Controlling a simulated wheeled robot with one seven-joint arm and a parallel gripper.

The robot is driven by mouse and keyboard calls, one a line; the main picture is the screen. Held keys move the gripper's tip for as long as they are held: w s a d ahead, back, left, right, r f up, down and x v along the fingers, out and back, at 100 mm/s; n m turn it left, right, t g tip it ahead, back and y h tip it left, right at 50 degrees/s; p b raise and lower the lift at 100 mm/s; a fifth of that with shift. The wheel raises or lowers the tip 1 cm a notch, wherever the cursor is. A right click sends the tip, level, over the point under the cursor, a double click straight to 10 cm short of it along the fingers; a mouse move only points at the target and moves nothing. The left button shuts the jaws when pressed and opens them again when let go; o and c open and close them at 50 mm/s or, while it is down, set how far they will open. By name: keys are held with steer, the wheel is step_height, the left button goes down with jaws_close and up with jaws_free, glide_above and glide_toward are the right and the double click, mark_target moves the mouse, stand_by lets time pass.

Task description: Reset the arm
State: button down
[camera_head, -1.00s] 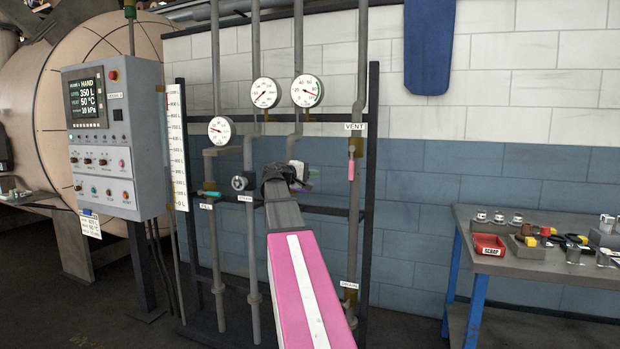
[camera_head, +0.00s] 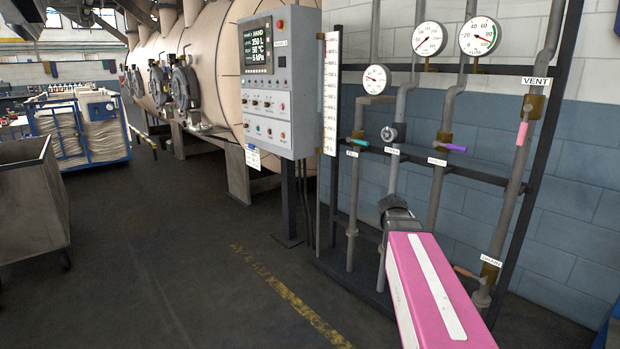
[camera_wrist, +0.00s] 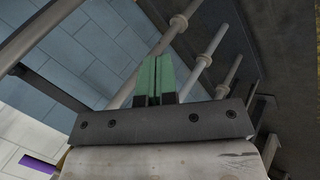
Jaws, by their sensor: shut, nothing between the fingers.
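My gripper shows in the wrist view (camera_wrist: 158,78) with its two green fingers side by side and shut, with nothing between them. In the head view my pink and white arm reaches up from the lower right. Its dark wrist end is in front of the lower pipes of the valve rack, and the fingers are hidden there. In the wrist view the fingers point toward pipes (camera_wrist: 202,62) and the blue wall. I cannot tell the exact gap to the pipes.
The valve rack has a teal handle (camera_head: 360,143), a round valve (camera_head: 389,133), a purple handle (camera_head: 453,148), a pink handle (camera_head: 521,134) and an orange handle (camera_head: 467,272). A control panel (camera_head: 267,90) stands left of it. A grey cart (camera_head: 35,195) is at far left. The middle floor is clear.

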steer(key=s+a+f+m+g+y, duration=0.1)
steer(key=s+a+f+y, duration=0.6)
steer(key=s+a+f, duration=0.7)
steer(key=a+f+g, duration=0.1)
steer(key=a+f, duration=0.2)
steer(key=shift+s+g, duration=0.3)
steer(key=shift+g, duration=0.1)
steer(key=shift+w+a, duration=0.1)
